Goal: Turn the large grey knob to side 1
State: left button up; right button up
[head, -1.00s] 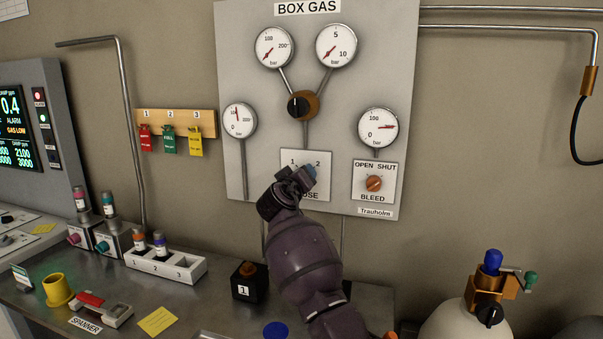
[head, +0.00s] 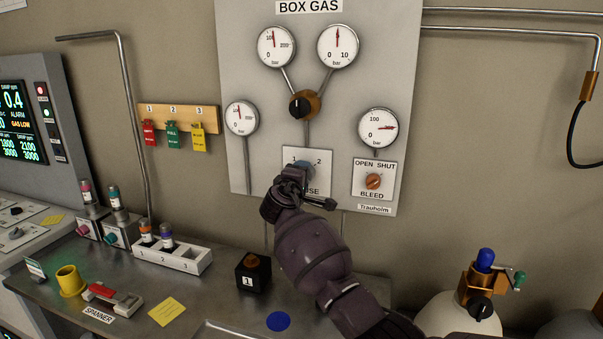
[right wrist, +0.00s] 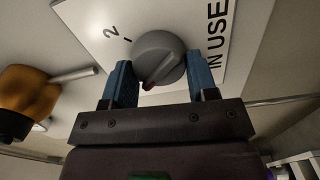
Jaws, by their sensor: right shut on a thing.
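The large grey knob (right wrist: 158,58) sits on a white plate (right wrist: 90,68) lettered "IN USE", below the gauges. My right gripper (right wrist: 160,82) is shut on the knob, one blue finger on each side. A red mark on the knob's rim points away from the 2, towards the palm. The 1 is hidden in the right wrist view. In the head view my right gripper (head: 303,170) covers most of the knob and part of the plate (head: 325,182); 1 and 2 show above it. My left gripper is not in view.
An orange-brown valve with a black knob (head: 302,104) is above the plate, and the BLEED knob (head: 373,181) is to its right. Gauges and pipes surround them. A black box (head: 253,272) marked 1 stands on the bench below. A gas cylinder (head: 455,322) is at lower right.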

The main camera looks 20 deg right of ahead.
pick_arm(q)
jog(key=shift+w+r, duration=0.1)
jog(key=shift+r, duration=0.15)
pick_arm(e)
jog(key=shift+n, duration=0.6)
jog(key=o, duration=0.9)
pick_arm(q)
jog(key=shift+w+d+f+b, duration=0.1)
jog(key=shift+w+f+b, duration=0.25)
jog(key=shift+b, duration=0.45)
pick_arm(e)
jog(key=v, duration=1.1)
jog(key=shift+w, duration=0.1)
